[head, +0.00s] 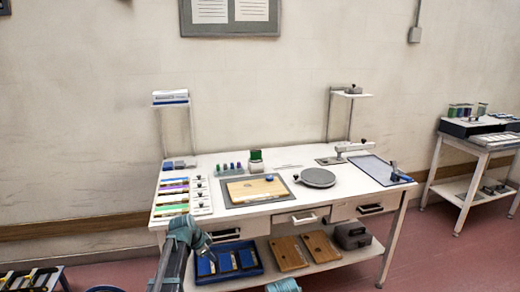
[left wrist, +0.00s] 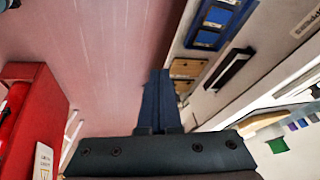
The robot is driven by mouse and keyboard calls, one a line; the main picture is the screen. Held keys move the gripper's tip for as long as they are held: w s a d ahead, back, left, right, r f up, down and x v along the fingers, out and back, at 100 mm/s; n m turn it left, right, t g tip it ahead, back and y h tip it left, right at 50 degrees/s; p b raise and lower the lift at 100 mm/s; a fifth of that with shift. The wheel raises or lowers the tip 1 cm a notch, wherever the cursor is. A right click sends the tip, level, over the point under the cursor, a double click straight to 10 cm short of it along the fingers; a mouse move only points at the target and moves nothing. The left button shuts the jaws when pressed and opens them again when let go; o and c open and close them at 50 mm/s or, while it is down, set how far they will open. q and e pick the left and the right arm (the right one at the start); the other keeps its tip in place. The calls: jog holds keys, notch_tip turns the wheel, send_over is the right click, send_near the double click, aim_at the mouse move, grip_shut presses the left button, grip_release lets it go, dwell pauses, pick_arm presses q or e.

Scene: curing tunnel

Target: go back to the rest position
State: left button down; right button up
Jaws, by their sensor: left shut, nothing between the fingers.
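My left gripper (head: 207,254) is in front of the left front edge of the white workbench (head: 330,197). In the left wrist view its two dark fingers (left wrist: 158,100) are together, with nothing between them. The red floor and the bench side show beyond them. A teal part of my own body shows at the bottom middle of the head view. My right gripper does not show.
The bench carries a wooden board (head: 255,189), a round grey plate (head: 318,177) and a blue tray (head: 378,171). Its lower shelf holds a blue crate (head: 259,268) and wooden panels (head: 289,252). A red cabinet (left wrist: 32,120) stands left in the wrist view.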

pick_arm(q)
jog(key=s+d+r+n+g+y+p, duration=0.1)
jog(key=s+d, duration=0.3)
jog(key=s, duration=0.6)
jog(key=s+d+r+n+g+y+p, duration=0.1)
jog(key=s+d+n, duration=0.3)
jog(key=s, duration=0.6)
jog(key=s+d+r+n+g+y+p, duration=0.1)
jog(key=s+d+n+g+y+p, duration=0.1)
jog(key=s+d, duration=0.4)
jog(key=shift+s+r+n+g+p, duration=0.3)
jog(key=shift+s+g+p, duration=0.1)
jog(key=shift+s, duration=2.15)
